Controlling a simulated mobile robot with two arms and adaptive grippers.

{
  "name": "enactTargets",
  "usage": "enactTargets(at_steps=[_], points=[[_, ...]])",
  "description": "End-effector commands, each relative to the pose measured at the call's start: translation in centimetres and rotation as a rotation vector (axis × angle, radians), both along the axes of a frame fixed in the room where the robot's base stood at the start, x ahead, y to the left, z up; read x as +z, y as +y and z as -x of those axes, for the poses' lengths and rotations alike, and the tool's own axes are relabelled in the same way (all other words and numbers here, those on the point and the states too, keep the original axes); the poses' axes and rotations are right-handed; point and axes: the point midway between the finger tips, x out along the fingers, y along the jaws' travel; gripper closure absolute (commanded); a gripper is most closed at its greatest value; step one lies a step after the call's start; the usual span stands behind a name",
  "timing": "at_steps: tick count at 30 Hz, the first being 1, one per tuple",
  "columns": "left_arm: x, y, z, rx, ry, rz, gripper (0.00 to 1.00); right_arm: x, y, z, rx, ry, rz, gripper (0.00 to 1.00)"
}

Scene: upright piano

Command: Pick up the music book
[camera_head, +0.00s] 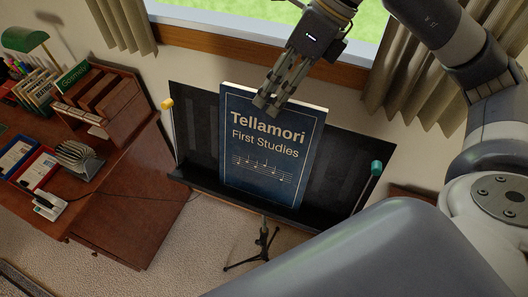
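The music book (268,147) is dark blue with pale edges and the title "Tellamori First Studies". It stands upright, leaning on a black music stand (335,172) in the middle of the head view. My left gripper is not in view.
A wooden desk (115,205) with books, a green lamp (25,40) and trays stands at the left. The stand has tripod legs (262,245) on carpet, plus a yellow-tipped rod and a green-tipped rod. A window with curtains (400,70) is behind.

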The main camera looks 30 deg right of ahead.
Motion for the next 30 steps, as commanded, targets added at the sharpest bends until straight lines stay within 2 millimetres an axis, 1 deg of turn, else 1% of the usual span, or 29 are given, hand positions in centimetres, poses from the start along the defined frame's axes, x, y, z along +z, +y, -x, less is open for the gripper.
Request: enactTargets(at_steps=[2, 3, 5, 6, 7, 8, 20, 26, 28, 30], points=[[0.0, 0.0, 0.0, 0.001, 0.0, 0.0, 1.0, 0.0, 0.0, 0.0, 0.0, 0.0, 0.0, 0.63], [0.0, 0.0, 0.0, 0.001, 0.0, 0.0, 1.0, 0.0, 0.0, 0.0, 0.0, 0.0, 0.0, 0.68], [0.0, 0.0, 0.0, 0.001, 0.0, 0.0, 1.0, 0.0, 0.0, 0.0, 0.0, 0.0, 0.0, 0.81], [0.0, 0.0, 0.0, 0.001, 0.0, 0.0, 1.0, 0.0, 0.0, 0.0, 0.0, 0.0, 0.0, 0.91], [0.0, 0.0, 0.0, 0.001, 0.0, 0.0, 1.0, 0.0, 0.0, 0.0, 0.0, 0.0, 0.0, 0.97], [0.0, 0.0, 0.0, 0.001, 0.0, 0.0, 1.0, 0.0, 0.0, 0.0, 0.0, 0.0, 0.0, 1.0], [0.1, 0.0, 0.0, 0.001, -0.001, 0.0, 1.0, 0.1, 0.0, -0.1, -0.002, -0.001, 0.001, 1.0], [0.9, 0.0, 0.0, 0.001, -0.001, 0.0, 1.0, 0.8, -0.1, -0.1, -0.003, -0.001, 0.001, 1.0], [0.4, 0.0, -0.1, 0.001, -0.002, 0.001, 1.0, 1.0, 0.0, -0.1, -0.002, -0.005, -0.002, 1.0], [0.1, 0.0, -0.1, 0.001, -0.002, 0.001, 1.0, 1.7, 0.0, -0.1, -0.001, -0.005, -0.002, 1.0]])
